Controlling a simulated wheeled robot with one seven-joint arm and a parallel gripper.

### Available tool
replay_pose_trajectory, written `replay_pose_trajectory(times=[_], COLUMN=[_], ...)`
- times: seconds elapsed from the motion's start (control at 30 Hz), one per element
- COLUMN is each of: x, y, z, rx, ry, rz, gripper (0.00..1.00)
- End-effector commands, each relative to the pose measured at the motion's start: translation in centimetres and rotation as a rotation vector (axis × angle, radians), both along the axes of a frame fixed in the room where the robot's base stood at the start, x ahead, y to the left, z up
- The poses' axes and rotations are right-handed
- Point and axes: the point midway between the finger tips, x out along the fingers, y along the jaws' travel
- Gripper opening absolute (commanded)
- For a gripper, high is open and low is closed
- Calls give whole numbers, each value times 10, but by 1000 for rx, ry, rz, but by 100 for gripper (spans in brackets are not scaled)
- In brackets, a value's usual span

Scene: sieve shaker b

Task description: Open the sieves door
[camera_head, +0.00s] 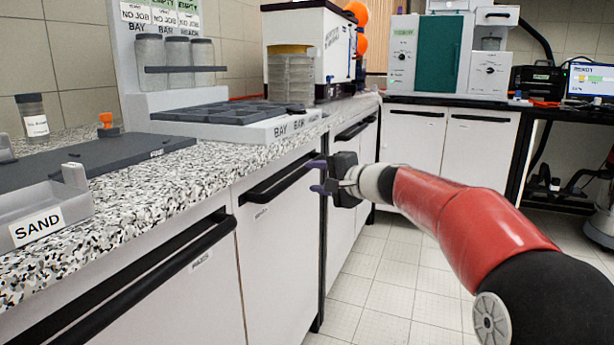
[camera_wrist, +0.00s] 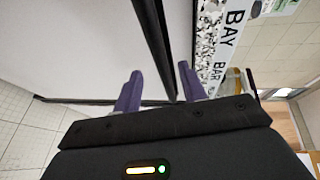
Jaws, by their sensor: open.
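White cabinet doors with long black handles line the counter front; their small labels are too blurred to read, so I cannot tell which one says sieves. The middle door (camera_head: 278,258) is closed, with its black handle (camera_head: 282,178) along the top edge. My gripper (camera_head: 316,176) is open, in front of the counter near the right end of this handle. In the wrist view its purple fingers (camera_wrist: 160,88) lie either side of a black handle bar (camera_wrist: 152,45). The bar runs between the fingertips; I cannot tell whether they touch it. Nothing is held.
A left door (camera_head: 165,300) and a farther door (camera_head: 342,225) adjoin it, both closed. The tiled floor (camera_head: 385,285) before the doors is clear.

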Motion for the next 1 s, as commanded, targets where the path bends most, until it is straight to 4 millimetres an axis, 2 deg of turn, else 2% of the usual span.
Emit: replay_pose_trajectory(times=[0.2,0.4,0.77,1.0], x=[23,40,45,45], y=[28,45,50,50], z=[-6,-10,-12,-13], rx=[-2,-3,-4,-3], ry=[3,1,0,1], rz=[5,3,1,2], gripper=[41,41,41,13])
